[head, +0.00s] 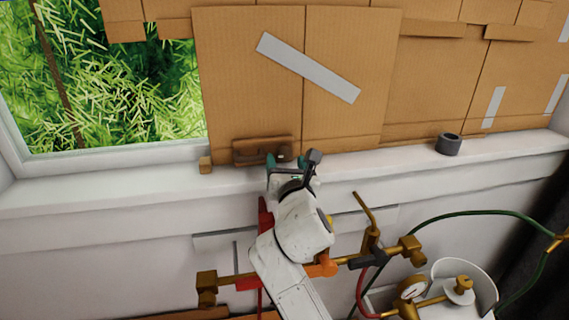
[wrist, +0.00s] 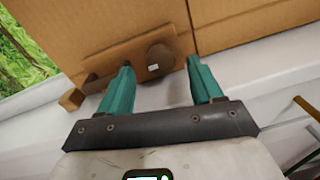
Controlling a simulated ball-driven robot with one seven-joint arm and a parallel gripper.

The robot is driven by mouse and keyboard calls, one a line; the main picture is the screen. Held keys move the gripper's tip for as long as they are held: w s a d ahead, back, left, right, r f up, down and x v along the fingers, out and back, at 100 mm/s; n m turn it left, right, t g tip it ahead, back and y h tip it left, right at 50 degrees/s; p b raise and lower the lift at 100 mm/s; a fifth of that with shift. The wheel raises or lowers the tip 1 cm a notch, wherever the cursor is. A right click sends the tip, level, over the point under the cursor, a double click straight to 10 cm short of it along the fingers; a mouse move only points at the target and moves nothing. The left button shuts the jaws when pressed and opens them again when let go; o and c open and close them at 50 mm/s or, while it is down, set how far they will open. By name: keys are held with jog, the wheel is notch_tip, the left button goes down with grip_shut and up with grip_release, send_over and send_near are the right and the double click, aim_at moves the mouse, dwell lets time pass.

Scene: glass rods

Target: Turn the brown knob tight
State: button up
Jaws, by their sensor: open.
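The brown knob (wrist: 160,53) is round and dark, with a small pale mark at its lower edge. It sits at the right part of a brown wooden plate (wrist: 130,48) against the cardboard. In the head view the plate (head: 250,146) stands just above the window sill, and the knob is small and partly covered by my gripper (head: 285,160). In the wrist view my gripper (wrist: 160,72) is open, its two green fingers apart and empty. The knob shows between and beyond the fingertips; I cannot tell whether they touch it.
A small wooden block (head: 205,165) stands on the white sill (head: 120,180), left of the plate. A dark grey ring-shaped object (head: 449,144) sits on the sill at right. Brass fittings with a gauge (head: 412,287) and hoses lie below right. The sill between the gripper and the ring is clear.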

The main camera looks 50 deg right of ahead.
aim_at(283, 153)
jog(key=shift+b+x, duration=0.4)
jog(key=shift+x, duration=1)
jog(key=c, duration=1.1)
